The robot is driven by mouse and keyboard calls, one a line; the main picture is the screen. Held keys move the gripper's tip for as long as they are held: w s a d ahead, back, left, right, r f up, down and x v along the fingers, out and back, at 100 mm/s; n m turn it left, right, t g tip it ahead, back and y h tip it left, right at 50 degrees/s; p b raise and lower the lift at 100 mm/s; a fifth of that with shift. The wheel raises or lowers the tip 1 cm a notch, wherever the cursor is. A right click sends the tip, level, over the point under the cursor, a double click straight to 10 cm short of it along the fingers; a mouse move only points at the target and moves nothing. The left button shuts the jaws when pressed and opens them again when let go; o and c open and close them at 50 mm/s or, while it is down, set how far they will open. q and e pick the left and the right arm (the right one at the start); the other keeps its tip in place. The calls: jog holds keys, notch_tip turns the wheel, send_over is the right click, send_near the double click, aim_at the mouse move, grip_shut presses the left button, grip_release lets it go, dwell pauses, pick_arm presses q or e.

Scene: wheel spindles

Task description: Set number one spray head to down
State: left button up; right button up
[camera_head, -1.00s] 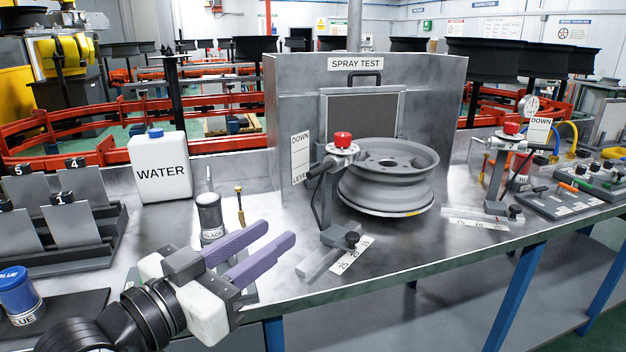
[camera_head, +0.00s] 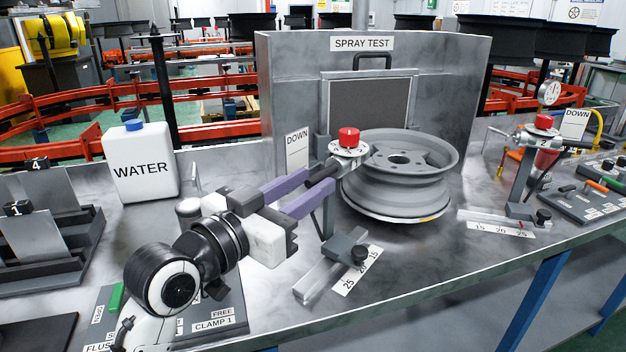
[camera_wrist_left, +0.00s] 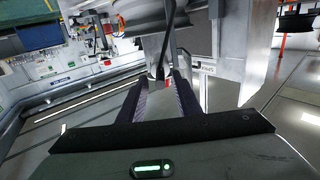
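The spray head beside the wheel (camera_head: 350,149) has a red knob on top of a round plate and a dark handle (camera_head: 323,174) pointing left and slightly down; any number on it is too small to read. A DOWN sign (camera_head: 297,150) stands behind it; its lower part is hidden. My left gripper (camera_head: 321,180) has its purple fingers apart, with the handle end between or just in front of the tips; contact cannot be told. The fingers also show apart in the left wrist view (camera_wrist_left: 166,92). My right gripper is not in view.
A grey wheel (camera_head: 400,195) sits right of the spray head, before the SPRAY TEST panel (camera_head: 285,85). A clamp slide with a scale (camera_head: 330,272) lies in front. A second spray head (camera_head: 541,135) stands right. A WATER jug (camera_head: 140,165) stands left.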

pick_arm(q)
jog(key=shift+x, duration=0.75)
jog(key=shift+w, duration=0.1)
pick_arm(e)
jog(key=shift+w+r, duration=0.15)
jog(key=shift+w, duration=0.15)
pick_arm(q)
grip_shut()
jog(key=shift+d, duration=0.1)
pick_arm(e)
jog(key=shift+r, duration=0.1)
